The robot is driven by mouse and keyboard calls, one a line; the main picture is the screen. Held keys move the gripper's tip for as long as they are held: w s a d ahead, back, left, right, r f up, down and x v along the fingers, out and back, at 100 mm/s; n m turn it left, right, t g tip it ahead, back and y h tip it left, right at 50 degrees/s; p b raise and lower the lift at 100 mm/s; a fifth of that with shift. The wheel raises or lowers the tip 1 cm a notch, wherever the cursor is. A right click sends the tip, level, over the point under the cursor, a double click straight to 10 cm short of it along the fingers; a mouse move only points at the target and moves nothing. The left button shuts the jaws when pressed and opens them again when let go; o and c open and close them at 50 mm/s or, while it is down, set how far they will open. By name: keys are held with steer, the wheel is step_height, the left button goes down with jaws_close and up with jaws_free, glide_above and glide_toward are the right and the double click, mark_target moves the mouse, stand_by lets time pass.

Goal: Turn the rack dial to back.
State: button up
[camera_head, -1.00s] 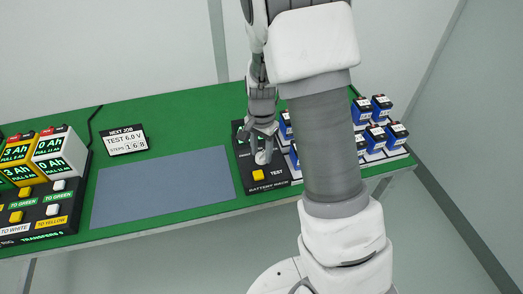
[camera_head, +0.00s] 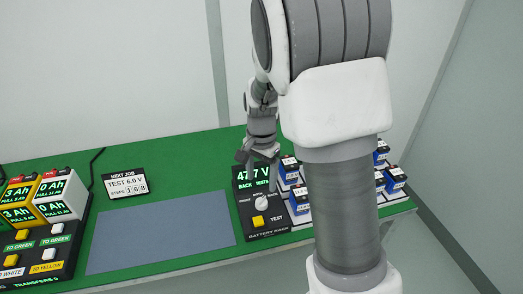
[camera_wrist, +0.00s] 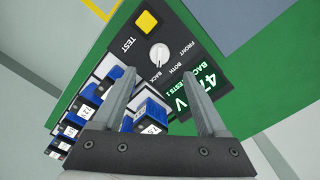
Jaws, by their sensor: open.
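The rack dial is a round white knob (camera_head: 262,203) on the black battery rack panel (camera_head: 284,227). The wrist view shows the dial (camera_wrist: 159,53) with FRONT, BOTH and BACK labels beside it. Its pointer is too small to read surely. The green display (camera_head: 252,177) above it reads about 47.7 V and BACK. My gripper (camera_head: 257,168) is open and empty, above and behind the dial, apart from it. In the wrist view its two fingers (camera_wrist: 160,75) stand apart, with the dial beyond the tips.
A yellow TEST button (camera_head: 259,221) sits just below the dial. Blue-and-white batteries (camera_head: 298,198) stand in the rack at right. A NEXT JOB card (camera_head: 124,184), a bare grey mat (camera_head: 160,232) and a transfer station (camera_head: 40,262) lie to the left.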

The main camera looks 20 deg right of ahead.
step_height(320, 180, up, 9)
steer(key=p, duration=0.1)
stand_by(0.5)
steer(key=s+r+n+t, duration=0.2)
steer(key=s+r+n, duration=0.3)
steer(key=s, duration=0.5)
steer(key=s+r+n+t, duration=0.3)
steer(key=s+r+n, duration=0.2)
steer(key=s, duration=0.5)
steer(key=shift+s+r+t, duration=0.2)
steer(key=shift+r+t, duration=0.1)
steer(key=shift+r, duration=0.1)
